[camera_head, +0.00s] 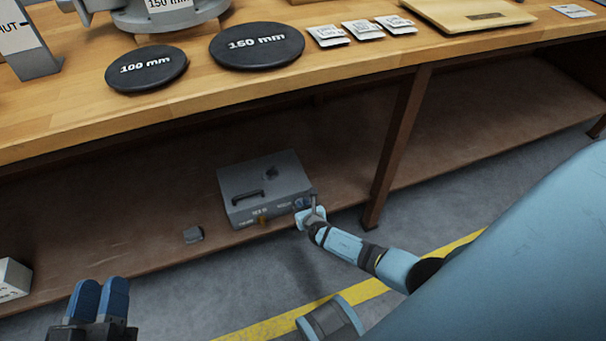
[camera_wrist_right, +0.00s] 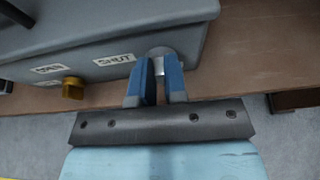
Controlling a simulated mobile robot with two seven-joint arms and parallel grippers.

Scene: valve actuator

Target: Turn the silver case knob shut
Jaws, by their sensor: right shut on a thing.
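The grey metal case (camera_head: 262,180) lies on the lower shelf under the bench, and its front also shows in the right wrist view (camera_wrist_right: 95,30). My right gripper (camera_head: 304,205) is at the right end of the case front. In the right wrist view, its blue fingers (camera_wrist_right: 160,82) are shut on the silver knob (camera_wrist_right: 161,53), beside a "SHUT" label (camera_wrist_right: 115,60). The fingers hide most of the knob, so its angle cannot be read. My left gripper (camera_head: 100,296) is at the lower left, away from the case, its fingers together and empty.
A yellow latch or knob (camera_wrist_right: 73,88) sits on the case front, left of the "SHUT" label. A small grey block (camera_head: 193,234) lies on the shelf (camera_head: 130,225) left of the case. A bench leg (camera_head: 392,150) stands to the right. The bench top overhangs the shelf.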

